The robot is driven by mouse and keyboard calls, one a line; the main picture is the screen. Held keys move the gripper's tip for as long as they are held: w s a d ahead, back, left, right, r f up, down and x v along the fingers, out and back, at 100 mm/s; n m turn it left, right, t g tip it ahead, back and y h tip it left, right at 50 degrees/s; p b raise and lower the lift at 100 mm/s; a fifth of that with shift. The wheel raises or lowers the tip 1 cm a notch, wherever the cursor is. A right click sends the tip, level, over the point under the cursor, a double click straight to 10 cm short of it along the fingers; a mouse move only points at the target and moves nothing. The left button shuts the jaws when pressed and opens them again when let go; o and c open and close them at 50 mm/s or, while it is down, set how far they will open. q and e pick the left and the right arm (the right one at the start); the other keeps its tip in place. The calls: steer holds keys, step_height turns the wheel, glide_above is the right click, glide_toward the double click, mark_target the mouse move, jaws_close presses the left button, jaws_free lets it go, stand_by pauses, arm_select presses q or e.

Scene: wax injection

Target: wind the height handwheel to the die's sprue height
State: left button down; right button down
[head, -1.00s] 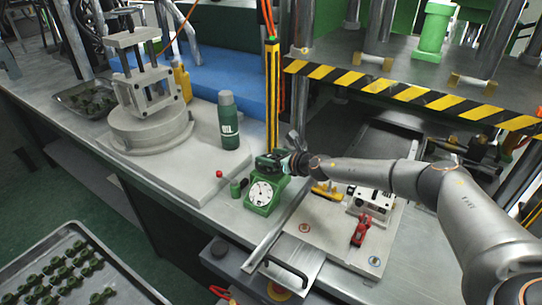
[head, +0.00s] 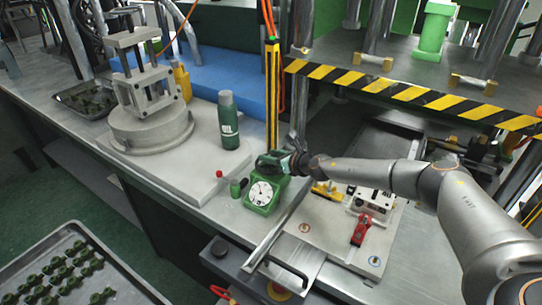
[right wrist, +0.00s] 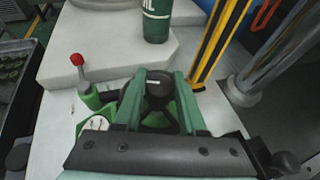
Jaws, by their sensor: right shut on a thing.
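The height handwheel (head: 266,162) is a dark wheel on top of a small green unit with a white dial (head: 261,193). In the right wrist view the dark handwheel (right wrist: 158,88) lies between two green fingers. My right gripper (right wrist: 160,104) is shut on it from above; the gripper (head: 274,160) hides part of it in the head view. The dial's reading is too small to tell. A metal block (head: 372,200), possibly the die, sits on the plate at right. My left gripper is not in view.
A red-knobbed lever (head: 219,174) stands close left of the unit, near the fingers in the right wrist view. A green bottle (head: 228,120) stands behind. A striped post (head: 272,95) rises beside the wheel. A red clamp (head: 361,230) lies on the right plate.

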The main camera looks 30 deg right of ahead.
steer(key=shift+m+h, duration=0.9)
steer(key=shift+h, duration=0.2)
steer(key=shift+m+h, duration=0.8)
steer(key=shift+h, duration=0.2)
steer(key=m+h, duration=0.3)
steer(key=h, duration=0.1)
steer(key=shift+a+f+m+g, duration=0.1)
steer(key=shift+m+g, duration=0.2)
steer(key=m+g+h, duration=0.1)
steer(key=m+h, duration=0.1)
steer(key=shift+m+g+h+b, duration=0.3)
steer(key=shift+m+h+b, duration=0.1)
steer(key=shift+f+m+g+h+b, duration=0.15)
steer(key=shift+m+g+h+b, duration=0.85)
steer(key=shift+m+h+b, duration=0.15)
steer(key=shift+m+g+h+b, duration=0.55)
steer(key=shift+m+g+b, duration=0.15)
steer(key=shift+m+b, duration=0.2)
steer(key=shift+r+g+b, duration=0.25)
steer(key=shift+g+b, duration=0.05)
steer(key=shift+d+m, duration=0.2)
steer(key=shift+m, duration=0.05)
steer(key=shift+r, duration=0.1)
